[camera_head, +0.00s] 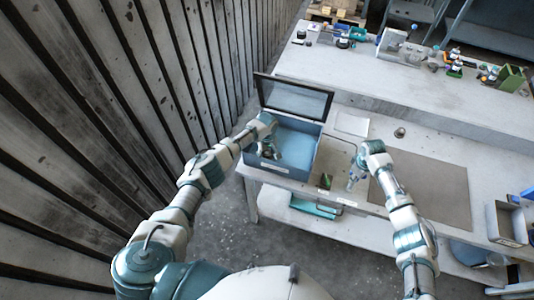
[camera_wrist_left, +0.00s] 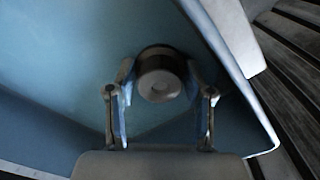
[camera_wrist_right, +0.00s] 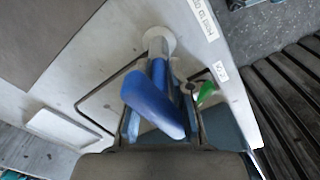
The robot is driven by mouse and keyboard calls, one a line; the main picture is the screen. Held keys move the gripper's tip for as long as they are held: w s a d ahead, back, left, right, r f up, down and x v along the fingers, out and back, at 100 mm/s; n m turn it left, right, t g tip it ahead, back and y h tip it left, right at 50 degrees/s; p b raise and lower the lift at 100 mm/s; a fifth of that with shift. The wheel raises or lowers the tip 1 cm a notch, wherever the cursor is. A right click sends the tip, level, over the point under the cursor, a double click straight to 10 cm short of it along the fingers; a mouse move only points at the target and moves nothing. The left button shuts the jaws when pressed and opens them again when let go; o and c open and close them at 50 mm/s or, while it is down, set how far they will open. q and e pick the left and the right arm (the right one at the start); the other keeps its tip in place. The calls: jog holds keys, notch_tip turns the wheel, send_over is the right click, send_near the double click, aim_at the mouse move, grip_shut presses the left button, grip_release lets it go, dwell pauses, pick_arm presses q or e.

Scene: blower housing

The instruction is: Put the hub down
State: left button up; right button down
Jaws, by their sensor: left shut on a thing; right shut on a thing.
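The hub (camera_wrist_left: 160,82) is a short dark-banded cylinder with a pale end face and a central dimple. My left gripper (camera_wrist_left: 160,100) is shut on it, one finger on each side, inside the blue box (camera_wrist_left: 70,70). In the head view my left gripper (camera_head: 268,150) reaches into the open box (camera_head: 300,150). I cannot tell whether the hub touches the box floor. My right gripper (camera_head: 352,182) is shut on a blue-handled tool (camera_wrist_right: 152,105) over the bench. A pale round part (camera_wrist_right: 158,42) shows at the tool's far end.
The box's dark framed lid (camera_head: 293,97) stands open at the back. A small round metal part (camera_head: 400,132) and a brown mat (camera_head: 430,185) lie on the bench. A grey bin (camera_head: 507,222) is at right. A wooden slatted wall (camera_head: 130,90) runs along the left.

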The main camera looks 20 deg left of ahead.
aim_at(267, 153)
jog(key=shift+w+r, duration=0.1)
jog(key=shift+w, duration=0.05)
pick_arm(q)
jog(key=o, duration=1.2)
jog(key=shift+f, duration=0.1)
jog(key=shift+o, duration=0.2)
notch_tip(267, 153, up, 12)
pick_arm(e)
jog(key=shift+d, duration=0.1)
